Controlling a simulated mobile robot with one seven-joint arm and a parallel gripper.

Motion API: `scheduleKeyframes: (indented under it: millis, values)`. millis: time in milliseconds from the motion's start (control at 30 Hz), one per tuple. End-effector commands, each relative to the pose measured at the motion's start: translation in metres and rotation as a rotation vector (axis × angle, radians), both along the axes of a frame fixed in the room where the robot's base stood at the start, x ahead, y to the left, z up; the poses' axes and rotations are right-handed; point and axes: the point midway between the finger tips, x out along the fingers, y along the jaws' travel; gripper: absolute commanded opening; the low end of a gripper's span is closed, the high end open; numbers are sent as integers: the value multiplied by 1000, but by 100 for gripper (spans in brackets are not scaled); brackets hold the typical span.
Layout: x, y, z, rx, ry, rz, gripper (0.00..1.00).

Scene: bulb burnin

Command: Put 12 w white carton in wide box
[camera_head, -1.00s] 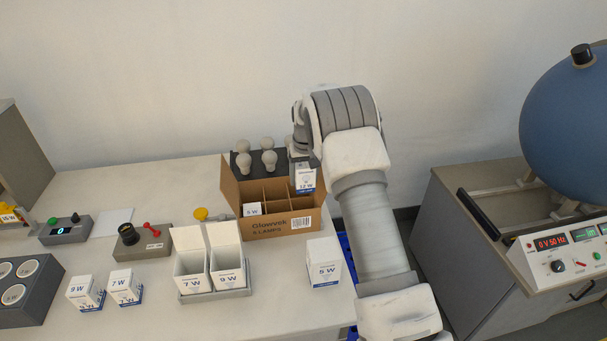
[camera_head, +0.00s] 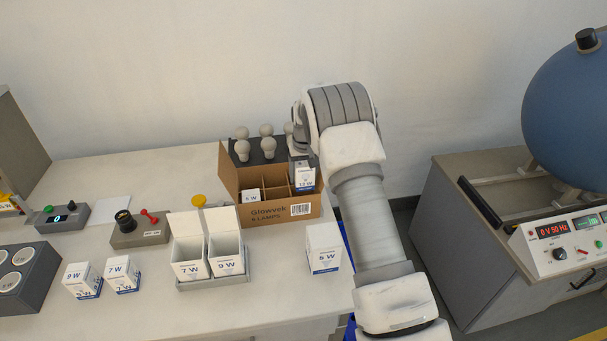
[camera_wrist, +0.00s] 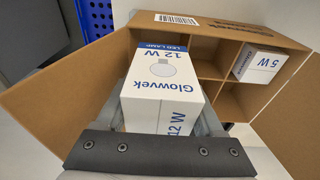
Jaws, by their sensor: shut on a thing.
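The 12 W white carton (camera_wrist: 162,82) is in my gripper (camera_wrist: 158,125), which is shut on it. In the head view the carton (camera_head: 303,175) stands at the right end of the wide brown box (camera_head: 281,211), its lower part inside the box walls. In the wrist view it is over or in a corner compartment of the box (camera_wrist: 268,37); its bottom is hidden. My gripper is mostly hidden behind my arm in the head view. A 5 W carton (camera_wrist: 258,63) sits in another compartment; it also shows in the head view (camera_head: 250,195).
Open 7 W (camera_head: 188,268) and 9 W (camera_head: 229,264) cartons stand in a grey tray in front of the box. A white carton (camera_head: 323,248) stands at the table's right edge. Bulbs (camera_head: 242,147) stand behind the box. Several box compartments are empty.

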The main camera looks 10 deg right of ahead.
Motion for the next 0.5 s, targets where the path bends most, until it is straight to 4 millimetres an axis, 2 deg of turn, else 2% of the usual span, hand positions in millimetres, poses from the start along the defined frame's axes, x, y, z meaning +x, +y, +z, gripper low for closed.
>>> scheduleKeyframes:
  millis: [500]
  values:
    - [0, 0, -29, 0, 0, 0, 12]
